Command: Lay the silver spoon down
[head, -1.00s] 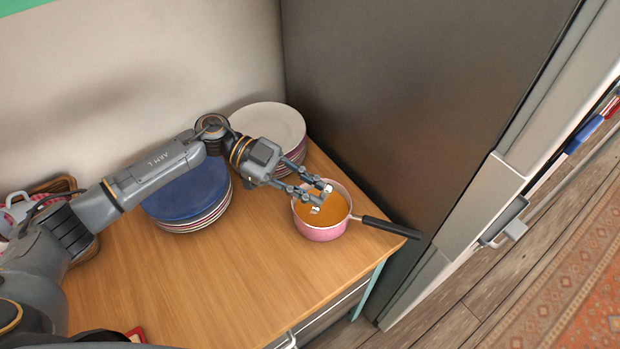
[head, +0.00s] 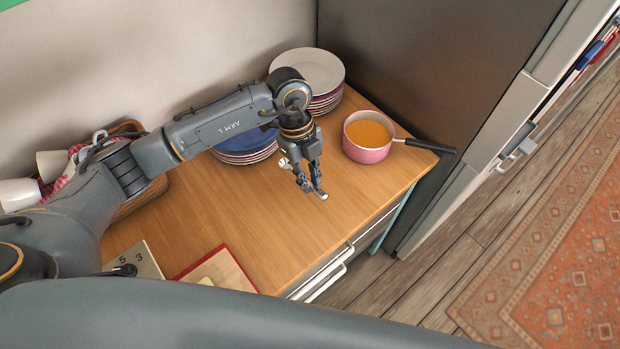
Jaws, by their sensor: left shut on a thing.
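My left gripper (head: 319,195) is over the bare wooden counter (head: 275,225), pointing down and to the left of the pink pot. Its fingers are close together, shut on the silver spoon. Little of the silver spoon (head: 284,161) shows: a small pale, shiny piece sticks out on the left side of the fingers, and the rest is hidden. I cannot tell whether the spoon touches the counter. My right gripper is not in view.
The pink pot (head: 367,154) with orange contents has its black handle toward the dark cabinet (head: 430,60). White plates (head: 308,69) and blue plates (head: 240,146) are stacked behind. A red-edged board (head: 222,274) and a basket with mugs (head: 52,166) are left. Counter is clear around the gripper.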

